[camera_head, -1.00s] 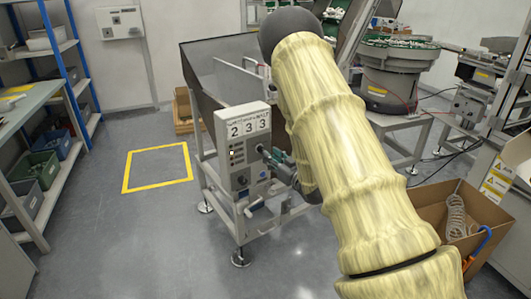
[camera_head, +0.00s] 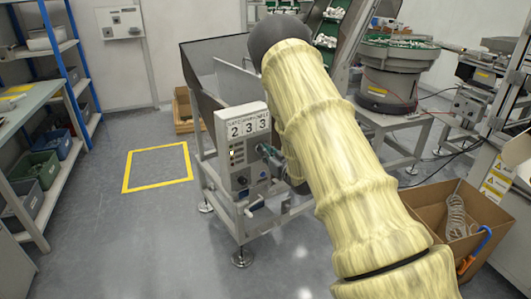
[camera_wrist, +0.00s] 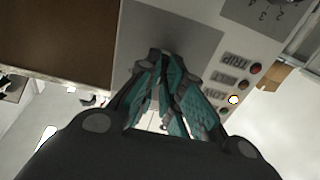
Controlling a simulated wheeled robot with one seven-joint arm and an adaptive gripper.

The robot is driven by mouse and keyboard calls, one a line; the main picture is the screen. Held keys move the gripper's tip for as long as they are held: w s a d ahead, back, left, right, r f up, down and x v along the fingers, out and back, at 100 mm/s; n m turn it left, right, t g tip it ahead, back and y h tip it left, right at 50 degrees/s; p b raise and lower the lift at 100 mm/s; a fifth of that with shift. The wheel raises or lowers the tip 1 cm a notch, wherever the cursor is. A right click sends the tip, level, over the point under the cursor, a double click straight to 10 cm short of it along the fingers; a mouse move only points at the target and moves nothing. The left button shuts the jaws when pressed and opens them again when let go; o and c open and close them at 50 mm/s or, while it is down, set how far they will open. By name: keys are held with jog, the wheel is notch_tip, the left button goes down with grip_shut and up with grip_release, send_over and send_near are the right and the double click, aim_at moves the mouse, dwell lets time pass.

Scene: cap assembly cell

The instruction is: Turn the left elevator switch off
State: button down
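The elevator control box (camera_head: 243,150) is a light grey panel on the front of the hopper, with a "233" display and a column of small lamps or buttons. My gripper (camera_head: 265,152) is at its right side in the head view. In the wrist view, my gripper (camera_wrist: 164,60) has its teal-padded fingers drawn close together, tips at or very near a grey plate (camera_wrist: 195,45) on the panel. I see nothing held between them. The elevator switch cannot be made out; the fingers may hide it.
The cardboard box (camera_head: 425,205) stands right. Floor around the yellow square (camera_head: 158,148) is clear.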

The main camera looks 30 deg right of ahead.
jog(key=shift+n, duration=0.4)
jog(key=shift+a+f+n+b, duration=0.1)
jog(key=shift+n+b, duration=0.55)
jog(key=shift+n, duration=1.4)
jog(key=shift+a+n+b, duration=0.1)
jog(key=shift+n+b, duration=0.5)
jog(key=shift+n, duration=1.45)
jog(key=shift+d, duration=0.1)
jog(key=c, duration=1.6)
grip_release()
jog(key=shift+o, duration=0.2)
jog(key=s, duration=1.2)
